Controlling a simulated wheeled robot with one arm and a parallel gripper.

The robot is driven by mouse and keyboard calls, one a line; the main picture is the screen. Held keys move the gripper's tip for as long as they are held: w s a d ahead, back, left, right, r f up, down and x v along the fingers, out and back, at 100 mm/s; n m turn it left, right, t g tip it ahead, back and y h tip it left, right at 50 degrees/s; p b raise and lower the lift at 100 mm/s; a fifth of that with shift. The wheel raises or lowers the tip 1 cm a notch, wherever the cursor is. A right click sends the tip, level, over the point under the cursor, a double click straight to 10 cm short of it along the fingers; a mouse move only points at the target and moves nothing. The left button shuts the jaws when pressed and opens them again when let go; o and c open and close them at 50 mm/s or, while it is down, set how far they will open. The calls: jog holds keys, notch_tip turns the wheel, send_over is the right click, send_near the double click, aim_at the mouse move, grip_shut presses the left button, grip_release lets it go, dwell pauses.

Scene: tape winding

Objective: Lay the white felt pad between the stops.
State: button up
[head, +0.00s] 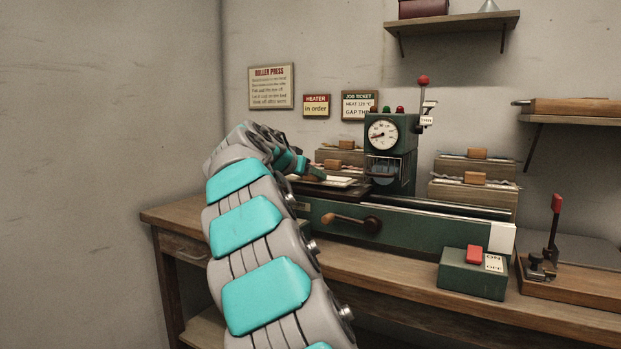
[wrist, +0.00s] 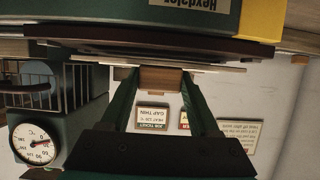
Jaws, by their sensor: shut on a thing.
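My gripper (wrist: 160,78) is shut on a small wooden block (wrist: 160,82), one finger on each side. A thin pale slab, seemingly the white felt pad (wrist: 205,67), lies against that block, beside a dark flat plate (wrist: 90,47) of the press. The wrist view is upside down, so the plate is below the pad; I cannot tell whether they touch. In the head view my gripper (head: 316,171) is over the left part of the press bed, and the pale pad (head: 338,182) shows there, partly hidden. I cannot make out the stops.
The green press (head: 430,235) has a gauge column (head: 391,150) right of my gripper and a crank handle (head: 352,222) in front. Wooden racks with blocks (head: 473,192) stand behind. A red-button switch box (head: 473,272) sits on the bench front (head: 400,297).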

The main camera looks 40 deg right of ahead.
jog(key=shift+f+b, duration=0.4)
jog(key=shift+b, duration=0.05)
jog(key=o, duration=1.4)
jog(key=shift+o, duration=0.2)
jog(key=shift+r, duration=0.1)
jog(key=shift+a+r+p, duration=0.1)
jog(key=shift+r+p, duration=0.4)
jog(key=shift+p, duration=0.05)
jog(key=b+v, duration=0.1)
jog(key=v, duration=1)
jog(key=shift+s+a+b, duration=0.2)
jog(key=shift+a+b, duration=0.05)
jog(key=shift+b, duration=0.1)
